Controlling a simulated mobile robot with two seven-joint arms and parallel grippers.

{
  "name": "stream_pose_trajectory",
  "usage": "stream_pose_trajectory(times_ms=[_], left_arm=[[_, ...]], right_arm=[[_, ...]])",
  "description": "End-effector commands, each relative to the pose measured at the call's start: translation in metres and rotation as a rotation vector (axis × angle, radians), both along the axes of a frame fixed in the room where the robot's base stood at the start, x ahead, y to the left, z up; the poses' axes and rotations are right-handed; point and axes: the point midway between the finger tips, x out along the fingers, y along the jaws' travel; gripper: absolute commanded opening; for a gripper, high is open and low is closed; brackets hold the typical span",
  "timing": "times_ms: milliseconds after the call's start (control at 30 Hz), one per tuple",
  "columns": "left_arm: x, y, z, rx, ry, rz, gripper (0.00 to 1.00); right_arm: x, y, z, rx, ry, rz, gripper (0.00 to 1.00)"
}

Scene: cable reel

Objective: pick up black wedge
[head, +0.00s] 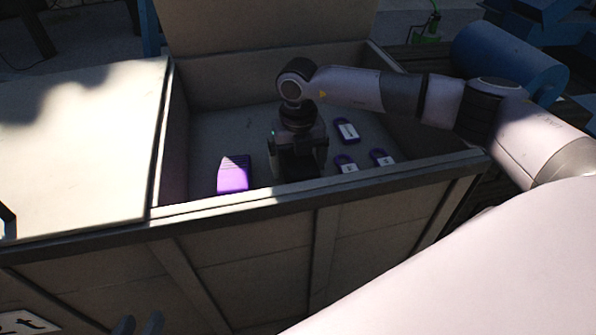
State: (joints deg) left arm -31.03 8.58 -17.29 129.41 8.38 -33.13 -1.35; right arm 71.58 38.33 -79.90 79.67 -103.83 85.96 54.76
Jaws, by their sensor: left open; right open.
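I cannot make out a clearly black wedge. A purple ridged block (233,175), partly sunlit and perhaps wedge-shaped, lies on the crate floor at the left. My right gripper (297,172) points down inside the crate, to the right of this block and apart from it. Its jaws are open, but its dark body hides the fingertips and the floor below. Two dark tips at the bottom edge appear to be my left gripper (138,326), outside and in front of the crate, with a gap between them.
The open crate (235,214) has a raised front rim and a lid panel standing at the back. Several purple padlock-like items (347,131) lie right of my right gripper. A pale flat cover (75,150) is at the left.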

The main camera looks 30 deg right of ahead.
Motion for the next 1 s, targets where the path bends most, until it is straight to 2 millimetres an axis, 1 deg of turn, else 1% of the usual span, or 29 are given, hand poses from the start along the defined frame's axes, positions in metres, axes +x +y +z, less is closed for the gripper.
stream_pose_trajectory(times_ms=[33,233,267,300,367,400,500,767,867,967,1000], left_arm=[[0.001,-0.001,-0.001,-0.007,-0.001,-0.002,0.42],[0.001,-0.002,0.001,-0.010,0.000,-0.002,0.42],[0.001,-0.002,0.001,-0.010,0.000,-0.002,0.42],[0.001,-0.002,0.001,-0.009,0.000,-0.002,0.42],[0.001,-0.002,0.001,-0.009,0.000,-0.002,0.42],[0.001,-0.002,0.001,-0.009,0.000,-0.002,0.42],[0.001,-0.002,0.001,-0.009,0.000,-0.002,0.42],[0.001,-0.001,0.002,-0.007,-0.001,-0.002,0.42],[0.001,0.000,0.005,0.001,-0.004,-0.001,0.42],[0.001,0.002,0.010,0.022,-0.011,0.004,0.42],[0.001,0.004,0.011,0.033,-0.013,0.007,0.42]], right_arm=[[0.000,0.000,-0.005,-0.001,0.000,0.000,0.94],[0.000,0.000,-0.005,-0.001,-0.001,0.000,0.94],[0.000,0.000,-0.005,-0.001,-0.001,0.000,0.87],[0.000,0.000,-0.005,0.000,-0.001,0.000,0.74],[0.000,0.000,-0.004,0.000,-0.001,0.000,0.55],[0.000,0.000,-0.004,0.000,-0.001,0.000,0.42],[0.001,0.000,-0.003,0.001,-0.003,0.000,0.13],[0.001,0.000,0.000,0.001,-0.004,0.000,0.13],[0.002,0.000,0.010,0.003,-0.006,0.000,0.13],[0.002,0.001,0.028,0.002,-0.008,0.001,0.13],[0.002,0.000,0.037,0.002,-0.008,0.001,0.13]])
